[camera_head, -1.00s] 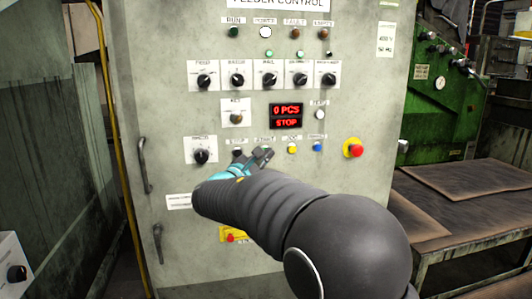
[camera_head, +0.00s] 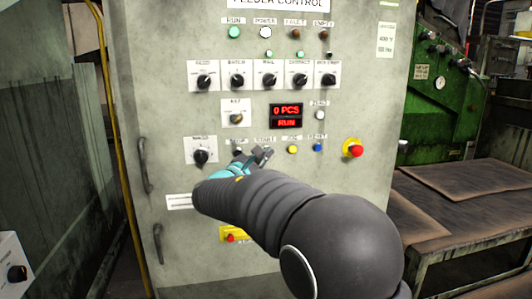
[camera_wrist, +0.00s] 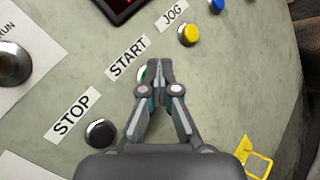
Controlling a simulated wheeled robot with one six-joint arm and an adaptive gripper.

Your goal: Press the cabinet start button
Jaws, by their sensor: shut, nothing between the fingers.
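The start button (camera_wrist: 142,74) shows as a green edge under the START label in the wrist view, mostly hidden behind my gripper (camera_wrist: 159,66). My gripper is shut and empty, its fingertips over the button; whether they touch it I cannot tell. In the head view my gripper (camera_head: 263,154) is at the panel of the grey cabinet (camera_head: 350,220), beneath the START label, and hides the button. The display (camera_head: 286,116) reads 0 PCS and RUN in red. The RUN lamp (camera_head: 234,32) is lit green.
The black STOP button (camera_wrist: 100,133) is left of my gripper and the yellow JOG button (camera_wrist: 189,35) is right of it. A blue button (camera_head: 318,147) and a red emergency knob (camera_head: 355,151) are farther right. A row of selector knobs is above.

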